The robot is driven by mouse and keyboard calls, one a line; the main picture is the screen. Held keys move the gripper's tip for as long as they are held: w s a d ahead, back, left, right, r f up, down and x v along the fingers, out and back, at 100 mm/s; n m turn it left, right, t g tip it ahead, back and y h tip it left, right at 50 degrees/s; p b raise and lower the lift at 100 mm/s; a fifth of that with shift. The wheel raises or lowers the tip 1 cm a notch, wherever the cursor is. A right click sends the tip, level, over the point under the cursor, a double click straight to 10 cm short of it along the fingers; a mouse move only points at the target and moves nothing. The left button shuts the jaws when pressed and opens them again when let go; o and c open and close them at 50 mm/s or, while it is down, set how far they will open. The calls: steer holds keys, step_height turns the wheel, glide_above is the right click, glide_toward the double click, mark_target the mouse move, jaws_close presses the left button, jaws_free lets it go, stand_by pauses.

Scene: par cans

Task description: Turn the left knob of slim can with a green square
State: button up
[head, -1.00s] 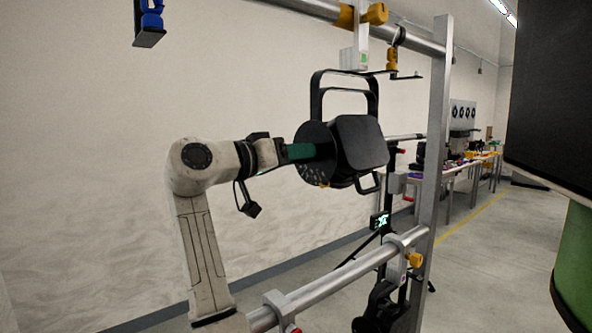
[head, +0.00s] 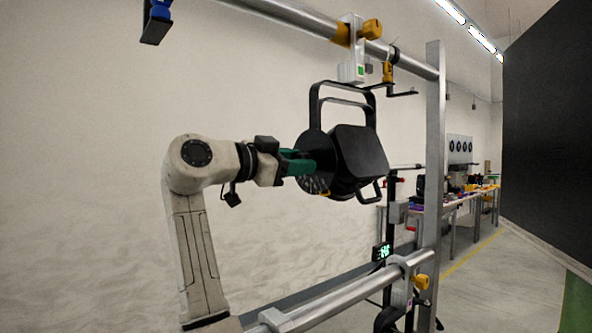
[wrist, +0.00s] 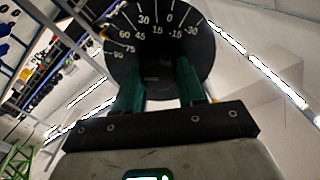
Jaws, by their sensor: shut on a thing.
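The slim black can (head: 357,158) hangs by its black yoke (head: 314,110) from the upper rail in the head view. A white clamp block with a green square (head: 361,71) is above it. My gripper (head: 308,166) reaches from the left to the can's round left side, its green fingers against it. In the wrist view, the round black face (wrist: 160,25) carries a white angle scale. My gripper (wrist: 160,86) has a finger on each side of a dark knob (wrist: 159,78) below the scale. The gripper is shut on this left knob, which is mostly hidden.
An upper rail (head: 290,22), a lower rail (head: 330,298) and an upright post (head: 433,170) frame the can. A blue clamp (head: 160,10) hangs at upper left. A large black panel (head: 548,140) stands at right. Tables stand far behind.

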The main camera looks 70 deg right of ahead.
steer(key=shift+m, duration=0.5)
steer(key=o, duration=1.1)
steer(key=shift+c, duration=0.2)
steer(key=b+v, duration=0.1)
steer(key=v, duration=1)
